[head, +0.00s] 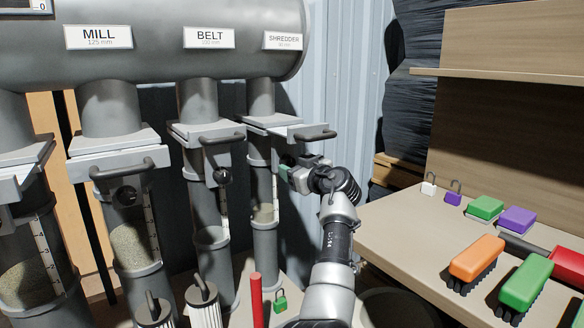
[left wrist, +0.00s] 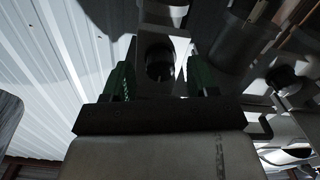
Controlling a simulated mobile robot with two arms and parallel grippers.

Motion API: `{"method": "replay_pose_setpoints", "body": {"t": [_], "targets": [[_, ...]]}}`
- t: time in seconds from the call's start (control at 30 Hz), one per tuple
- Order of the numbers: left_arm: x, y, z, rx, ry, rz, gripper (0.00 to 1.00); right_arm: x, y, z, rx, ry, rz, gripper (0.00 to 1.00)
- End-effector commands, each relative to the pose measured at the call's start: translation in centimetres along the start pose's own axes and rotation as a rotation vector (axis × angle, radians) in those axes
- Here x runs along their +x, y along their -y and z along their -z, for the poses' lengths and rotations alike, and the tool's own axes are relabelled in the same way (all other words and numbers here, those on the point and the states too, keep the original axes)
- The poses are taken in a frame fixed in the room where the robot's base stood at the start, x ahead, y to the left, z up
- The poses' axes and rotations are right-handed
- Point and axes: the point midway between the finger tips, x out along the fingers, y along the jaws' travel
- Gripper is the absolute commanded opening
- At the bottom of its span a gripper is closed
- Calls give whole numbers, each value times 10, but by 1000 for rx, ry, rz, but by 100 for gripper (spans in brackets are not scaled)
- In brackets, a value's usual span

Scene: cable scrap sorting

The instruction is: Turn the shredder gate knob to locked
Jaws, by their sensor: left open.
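The shredder gate (head: 262,122) is a pale slide plate with a dark handle (head: 315,134), under the SHREDDER label (head: 283,40) in the head view. My left gripper (head: 289,172) is just below this gate, beside the shredder pipe. In the left wrist view, a round dark knob (left wrist: 160,64) on a light bracket (left wrist: 180,42) lies between the two green-padded fingers of the left gripper (left wrist: 161,80). The fingers are open, with gaps on both sides of the knob. The head view hides this knob behind the gripper. Its lock marking cannot be read. My right gripper is out of view.
The mill knob (head: 128,196) and belt knob (head: 222,175) hang under their gates to the left. A workbench (head: 390,215) with brushes and padlocks stands at the right. A red post (head: 256,297) and green padlock (head: 280,300) are low in front.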

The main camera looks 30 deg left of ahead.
Motion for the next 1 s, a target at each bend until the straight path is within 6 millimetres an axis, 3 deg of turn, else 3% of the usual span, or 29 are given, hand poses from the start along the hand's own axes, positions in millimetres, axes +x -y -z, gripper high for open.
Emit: {"method": "replay_pose_setpoints", "body": {"t": [0.17,0.47,0.8,1.0], "targets": [[14,0,0,-1,0,0,58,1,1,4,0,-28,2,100],[16,0,0,-1,1,0,58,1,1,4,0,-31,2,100],[16,0,0,-1,1,0,9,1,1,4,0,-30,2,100],[16,0,0,14,1,0,9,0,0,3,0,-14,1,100]]}}
